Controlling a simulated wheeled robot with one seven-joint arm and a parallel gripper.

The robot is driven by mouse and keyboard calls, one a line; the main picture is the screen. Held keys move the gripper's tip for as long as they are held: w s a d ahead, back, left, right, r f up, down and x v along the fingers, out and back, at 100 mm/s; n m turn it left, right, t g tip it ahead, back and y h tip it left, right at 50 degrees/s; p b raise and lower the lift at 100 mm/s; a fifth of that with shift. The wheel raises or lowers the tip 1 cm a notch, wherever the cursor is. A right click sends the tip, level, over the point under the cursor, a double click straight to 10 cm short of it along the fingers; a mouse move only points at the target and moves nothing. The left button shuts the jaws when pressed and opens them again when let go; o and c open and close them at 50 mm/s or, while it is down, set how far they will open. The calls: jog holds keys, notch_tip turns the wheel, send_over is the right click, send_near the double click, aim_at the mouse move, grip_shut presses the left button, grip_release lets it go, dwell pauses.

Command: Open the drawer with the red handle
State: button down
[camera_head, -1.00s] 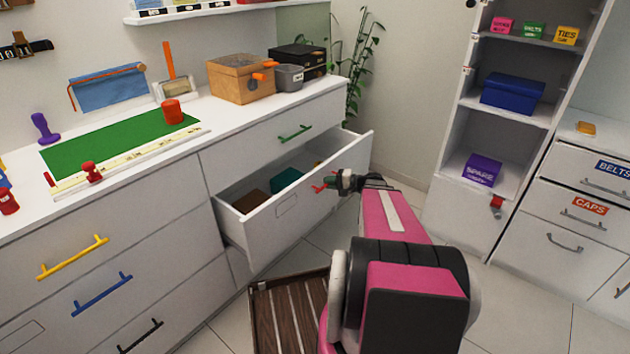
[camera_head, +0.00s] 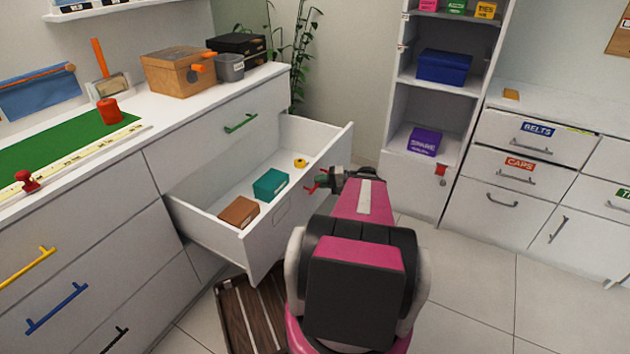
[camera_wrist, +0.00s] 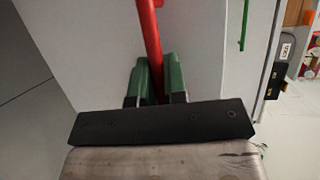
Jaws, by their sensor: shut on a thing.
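The drawer (camera_head: 300,222) under the green handle stands well out from the white dresser, and its inside shows. The red handle (camera_head: 313,186) is on its front; in the wrist view the red bar (camera_wrist: 149,40) runs between the green fingers. My gripper (camera_head: 325,180) is shut on this handle, and its fingers (camera_wrist: 156,82) lie on both sides of the bar. Inside the drawer are a brown box (camera_head: 238,212), a teal box (camera_head: 270,185) and a small yellow round thing (camera_head: 300,163). Part of the handle is hidden by my gripper.
A slatted wooden crate (camera_head: 250,318) stands on the floor below the drawer, close to my base. A tall shelf (camera_head: 400,190) and another white cabinet (camera_head: 520,200) stand to the right. Tiled floor (camera_head: 490,290) is free at the lower right.

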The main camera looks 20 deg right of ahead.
dwell(0.3)
jog(key=c, duration=1.2)
grip_release()
jog(key=shift+d, duration=0.1)
jog(key=v, duration=1)
jog(key=shift+s+d+r, duration=0.1)
jog(key=shift+s+d, duration=0.15)
